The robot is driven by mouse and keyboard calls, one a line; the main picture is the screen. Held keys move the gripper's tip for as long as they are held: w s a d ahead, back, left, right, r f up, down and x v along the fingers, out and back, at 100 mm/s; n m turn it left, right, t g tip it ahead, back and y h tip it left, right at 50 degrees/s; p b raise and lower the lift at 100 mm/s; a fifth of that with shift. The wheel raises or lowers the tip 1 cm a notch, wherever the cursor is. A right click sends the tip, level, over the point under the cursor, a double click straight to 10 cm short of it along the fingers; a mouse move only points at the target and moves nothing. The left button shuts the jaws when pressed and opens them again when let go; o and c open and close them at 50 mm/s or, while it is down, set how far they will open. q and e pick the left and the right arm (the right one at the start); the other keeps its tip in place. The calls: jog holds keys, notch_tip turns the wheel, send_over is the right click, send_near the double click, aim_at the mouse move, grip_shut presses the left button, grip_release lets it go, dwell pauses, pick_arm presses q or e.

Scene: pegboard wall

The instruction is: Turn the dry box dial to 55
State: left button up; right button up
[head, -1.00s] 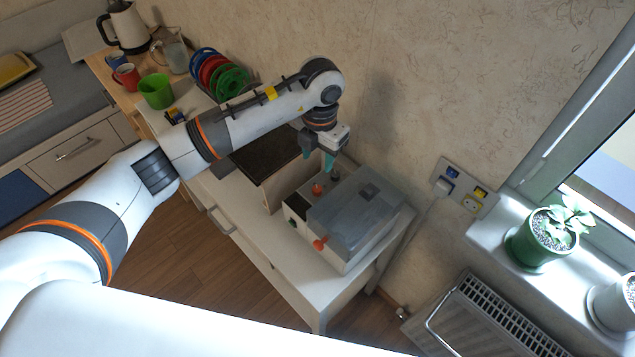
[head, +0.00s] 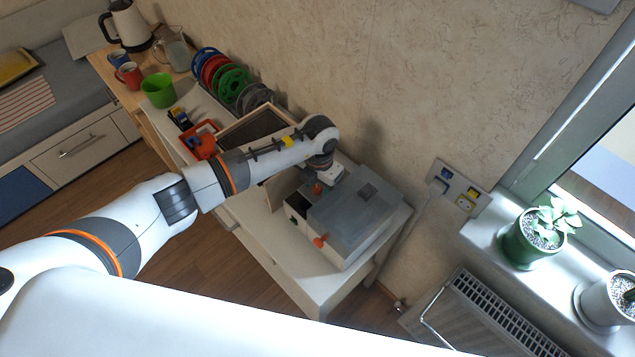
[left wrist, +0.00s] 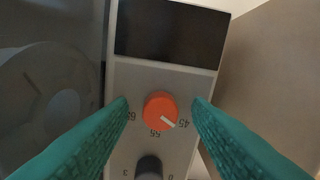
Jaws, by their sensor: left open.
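The dry box (head: 352,222) is a pale box with a grey translucent lid on the white cabinet. Its orange dial (left wrist: 160,111) shows in the left wrist view, with upside-down numbers around it: 45 at right, 55 below, and one at left that looks like 65. The dial's white mark points to the lower right, close to 45. My left gripper (left wrist: 160,108) is open, its teal fingers on either side of the dial; I cannot tell whether they touch it. In the head view its fingertips are hard to make out. My right gripper is not in view.
A dark knob (left wrist: 149,168) sits below the dial, and a dark display (left wrist: 171,31) above it. A red-orange knob (head: 320,241) is on the box's front. A dark-topped tray (head: 254,126) and filament spools (head: 232,80) stand farther left. A wall socket (head: 455,190) is at right.

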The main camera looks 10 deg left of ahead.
pick_arm(q)
grip_shut()
jog(key=shift+f+m+b, duration=0.1)
jog(key=shift+m+b, duration=0.5)
jog(key=shift+b, duration=0.3)
jog(key=m+b, duration=0.8)
jog(key=b, duration=0.2)
jog(key=shift+f, duration=0.1)
jog(key=shift+r+m+b, duration=0.25)
jog(key=shift+m+b, duration=1.05)
grip_release()
jog(key=shift+r, duration=0.1)
